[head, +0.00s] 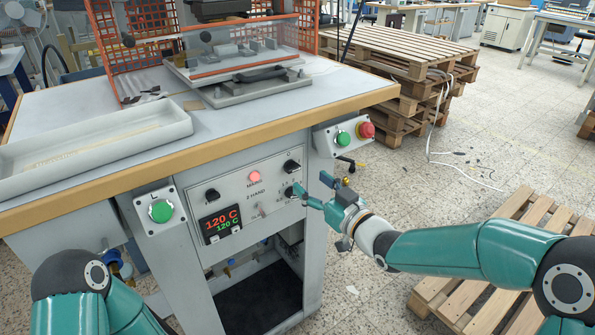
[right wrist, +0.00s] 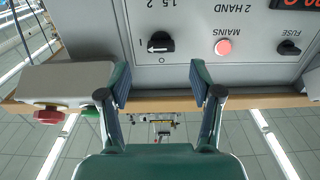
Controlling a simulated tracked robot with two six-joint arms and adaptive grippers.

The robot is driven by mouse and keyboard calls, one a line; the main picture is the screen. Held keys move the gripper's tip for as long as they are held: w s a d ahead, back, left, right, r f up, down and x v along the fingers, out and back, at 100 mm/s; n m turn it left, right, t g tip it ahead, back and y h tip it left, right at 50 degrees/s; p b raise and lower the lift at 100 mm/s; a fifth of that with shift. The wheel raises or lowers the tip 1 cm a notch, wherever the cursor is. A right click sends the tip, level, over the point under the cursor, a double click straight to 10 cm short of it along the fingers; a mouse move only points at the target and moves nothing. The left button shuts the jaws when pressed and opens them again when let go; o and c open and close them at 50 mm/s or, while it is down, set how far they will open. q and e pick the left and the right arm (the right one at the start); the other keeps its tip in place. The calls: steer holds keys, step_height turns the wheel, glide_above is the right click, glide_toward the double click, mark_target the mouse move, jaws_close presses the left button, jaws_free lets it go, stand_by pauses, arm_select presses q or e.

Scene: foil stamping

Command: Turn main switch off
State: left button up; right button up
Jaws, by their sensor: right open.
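The main switch is a black rotary knob (head: 291,166) at the upper right of the grey control panel (head: 238,192). The MAINS lamp (head: 254,177) glows red. My right gripper (head: 312,185) is open and empty in front of the panel's right side; in the wrist view its fingers (right wrist: 158,82) are spread, apart from the knob. My left gripper is out of view.
A box with a green button and a red emergency stop (head: 366,130) sticks out right of the panel. Another green-button box (head: 161,211) is at left. The table edge (head: 210,143) overhangs the panel. Pallets (head: 500,260) lie on the floor at right.

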mark_target(296, 170)
steer(key=x, duration=0.6)
steer(key=shift+w+a, duration=0.2)
steer(key=shift+w, duration=0.05)
